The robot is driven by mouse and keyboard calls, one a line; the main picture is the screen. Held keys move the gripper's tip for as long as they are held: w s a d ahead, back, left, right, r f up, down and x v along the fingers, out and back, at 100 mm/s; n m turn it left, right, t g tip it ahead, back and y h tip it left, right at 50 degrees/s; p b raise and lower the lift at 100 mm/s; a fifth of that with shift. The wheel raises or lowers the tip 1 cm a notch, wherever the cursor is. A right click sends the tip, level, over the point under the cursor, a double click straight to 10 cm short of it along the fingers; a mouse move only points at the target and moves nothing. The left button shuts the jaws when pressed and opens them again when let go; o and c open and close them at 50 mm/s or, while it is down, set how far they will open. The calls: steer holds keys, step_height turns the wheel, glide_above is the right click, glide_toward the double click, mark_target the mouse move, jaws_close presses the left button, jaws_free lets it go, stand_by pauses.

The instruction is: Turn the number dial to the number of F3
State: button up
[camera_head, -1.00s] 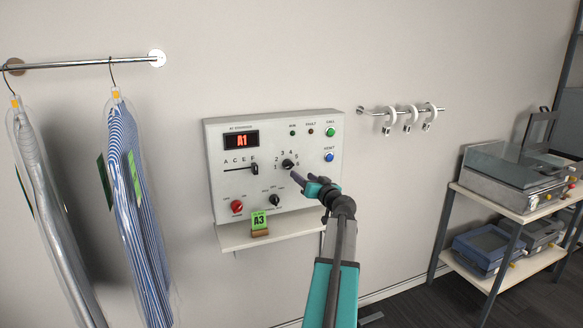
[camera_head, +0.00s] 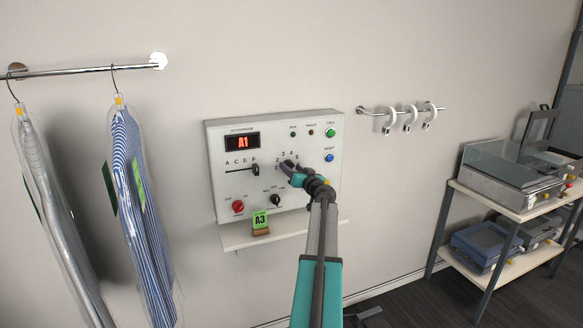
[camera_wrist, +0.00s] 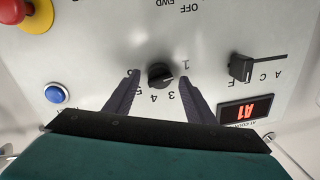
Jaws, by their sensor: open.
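The number dial (camera_wrist: 160,75) is a black round knob on the white control panel (camera_head: 225,190), ringed by printed numbers. In the wrist view, which is upside down, it sits between the two dark fingers of my gripper (camera_wrist: 160,79). The fingers are spread, with a gap on each side of the knob. A light mark on the knob seems to face the 1–2 side; the exact number is unclear. In the head view my gripper (camera_head: 287,166) covers the dial. The red display (camera_head: 242,142) reads A1. The letter slider's handle (camera_head: 255,169) stands at F.
A green A3 card (camera_head: 260,219) stands on the small shelf (camera_head: 235,238) below the panel. A red knob (camera_head: 238,206), a black selector (camera_head: 276,200) and green and blue buttons (camera_head: 329,157) surround the dial. Bagged garments (camera_head: 140,205) hang at left.

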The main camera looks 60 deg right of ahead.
steer(key=shift+w+d, duration=0.2)
steer(key=shift+w, duration=0.1)
steer(key=c, duration=0.8)
steer(key=shift+a, duration=0.35)
steer(key=shift+c, duration=1)
steer(key=shift+d, duration=0.3)
